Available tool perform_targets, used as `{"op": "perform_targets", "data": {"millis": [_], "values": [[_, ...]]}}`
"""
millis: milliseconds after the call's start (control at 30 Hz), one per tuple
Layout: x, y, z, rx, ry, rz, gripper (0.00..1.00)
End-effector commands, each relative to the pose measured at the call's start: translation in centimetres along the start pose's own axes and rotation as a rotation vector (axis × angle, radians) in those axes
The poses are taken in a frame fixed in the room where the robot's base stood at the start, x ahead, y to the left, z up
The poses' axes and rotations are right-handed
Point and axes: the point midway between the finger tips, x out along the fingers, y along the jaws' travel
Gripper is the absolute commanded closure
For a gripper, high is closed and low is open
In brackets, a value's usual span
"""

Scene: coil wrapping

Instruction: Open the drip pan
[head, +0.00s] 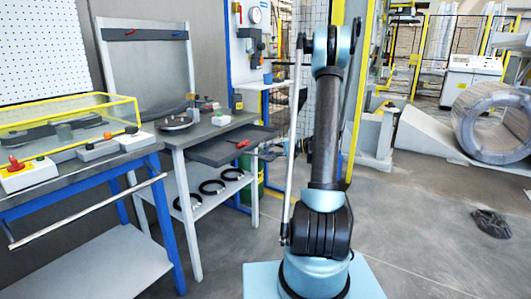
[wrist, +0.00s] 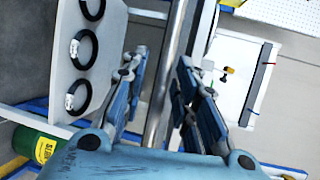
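A dark grey, shallow tray, which I take for the drip pan (head: 215,153), juts out at the right of the grey workbench in the head view, just below its top. A small red part (head: 243,144) shows at it. I cannot tell how far it is pulled out. My gripper (wrist: 163,98) is open in the wrist view, its two blue-and-grey fingers apart. A grey metal bar (wrist: 172,60) shows in the gap between them; I cannot tell whether it is between the fingers or beyond. The gripper is not recognisable in the head view, and its distance from the pan cannot be told.
The grey workbench (head: 187,138) has a lower shelf with black rings (head: 212,187), also seen in the wrist view (wrist: 83,48). A green barrel (wrist: 38,148) is at lower left there. A blue-framed bench (head: 75,180) stands left. A large coil (head: 492,122) lies right. Floor at right is mostly clear.

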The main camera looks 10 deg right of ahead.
Motion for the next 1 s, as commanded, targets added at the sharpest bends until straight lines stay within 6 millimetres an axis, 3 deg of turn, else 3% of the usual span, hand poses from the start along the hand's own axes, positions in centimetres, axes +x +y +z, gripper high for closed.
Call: {"op": "perform_targets", "data": {"millis": [267, 433, 1000], "values": [[0.1, -0.1, 0.3, 0.000, -0.005, -0.001, 0.70], [-0.8, -0.1, 0.2, 0.000, -0.005, -0.001, 0.70], [-10.1, 0.1, 0.1, 0.001, -0.002, 0.000, 0.70]]}}
